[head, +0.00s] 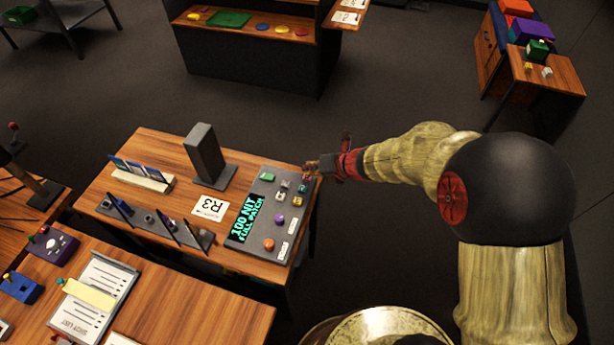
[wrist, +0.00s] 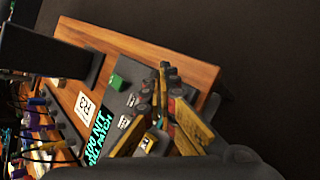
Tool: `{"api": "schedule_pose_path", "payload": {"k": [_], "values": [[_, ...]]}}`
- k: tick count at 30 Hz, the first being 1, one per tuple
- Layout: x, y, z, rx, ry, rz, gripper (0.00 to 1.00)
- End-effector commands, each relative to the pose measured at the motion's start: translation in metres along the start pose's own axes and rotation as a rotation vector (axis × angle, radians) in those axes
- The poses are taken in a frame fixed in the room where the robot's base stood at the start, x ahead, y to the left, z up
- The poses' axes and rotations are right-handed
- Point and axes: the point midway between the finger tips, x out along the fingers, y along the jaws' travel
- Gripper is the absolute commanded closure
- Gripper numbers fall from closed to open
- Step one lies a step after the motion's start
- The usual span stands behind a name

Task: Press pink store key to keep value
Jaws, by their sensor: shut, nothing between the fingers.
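The dark trackball panel (head: 256,232) lies at the right end of a wooden table. Its display (head: 246,217) reads "100 NIT FULL PATCH" in green. In the wrist view, my gripper (wrist: 168,75) covers part of the panel, beside the green key (wrist: 116,82).
A dark upright block (head: 206,155) stands left of the panel. A card marked R3 (head: 210,207) lies between the panel and a dark rack (head: 160,222). Another wooden table (head: 200,312) with a clipboard stands in front. Open floor lies right of the panel's table.

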Motion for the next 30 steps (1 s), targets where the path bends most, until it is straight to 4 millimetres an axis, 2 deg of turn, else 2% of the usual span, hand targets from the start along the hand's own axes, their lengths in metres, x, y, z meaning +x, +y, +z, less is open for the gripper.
{"api": "schedule_pose_path", "payload": {"k": [30], "values": [[0.0067, -0.005, -0.0054, 0.001, 0.001, 0.0, 1.0]]}}
